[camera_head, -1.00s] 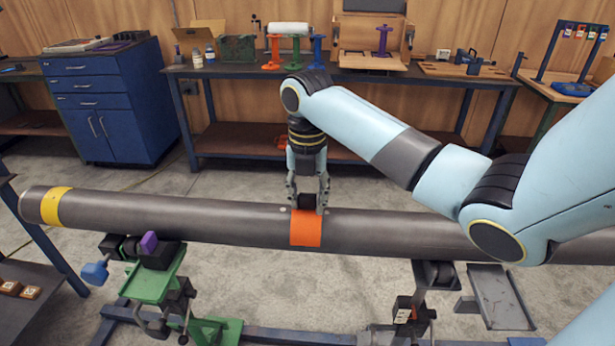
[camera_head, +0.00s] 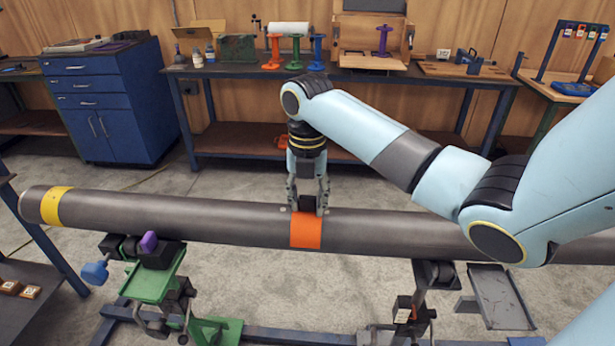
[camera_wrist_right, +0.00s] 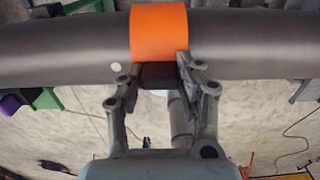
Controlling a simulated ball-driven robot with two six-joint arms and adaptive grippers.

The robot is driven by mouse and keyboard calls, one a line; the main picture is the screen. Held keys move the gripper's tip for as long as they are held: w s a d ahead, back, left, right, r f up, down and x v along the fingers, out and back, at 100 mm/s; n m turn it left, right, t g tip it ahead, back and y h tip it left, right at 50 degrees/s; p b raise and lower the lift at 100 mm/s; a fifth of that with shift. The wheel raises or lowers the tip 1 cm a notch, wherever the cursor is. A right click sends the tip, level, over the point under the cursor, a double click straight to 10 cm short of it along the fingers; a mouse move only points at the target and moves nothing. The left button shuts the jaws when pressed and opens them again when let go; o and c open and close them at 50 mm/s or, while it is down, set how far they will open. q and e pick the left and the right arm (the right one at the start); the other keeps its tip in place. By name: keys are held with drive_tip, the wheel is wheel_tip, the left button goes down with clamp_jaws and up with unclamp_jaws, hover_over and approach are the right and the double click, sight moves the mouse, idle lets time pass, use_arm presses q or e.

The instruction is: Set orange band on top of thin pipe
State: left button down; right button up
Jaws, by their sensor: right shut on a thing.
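The orange band (camera_head: 306,231) lies over the top and front of the long grey pipe (camera_head: 170,216), near the middle of its length. My right gripper (camera_head: 308,207) comes down from above and is shut on the band at the pipe's upper back side. In the right wrist view, the fingers (camera_wrist_right: 158,72) sit at the two edges of the orange band (camera_wrist_right: 159,32), with a dark block between them. The grey pipe (camera_wrist_right: 240,42) crosses that view. My left gripper is not in view.
A yellow band (camera_head: 54,206) circles the pipe's left end. A green stand (camera_head: 155,280) with a purple knob (camera_head: 149,242) and another support (camera_head: 434,275) stand under the pipe. A workbench (camera_head: 345,75) with spools stands behind, a blue cabinet (camera_head: 105,100) at the back left.

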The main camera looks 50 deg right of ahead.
drive_tip(key=shift+r+p, duration=0.1)
drive_tip(key=shift+p, duration=0.25)
idle(0.4)
idle(0.4)
drive_tip(key=o, duration=1.2)
drive_tip(key=shift+o, duration=0.2)
drive_tip(key=shift+r+p, duration=1.1)
drive_tip(key=shift+r, duration=2.4)
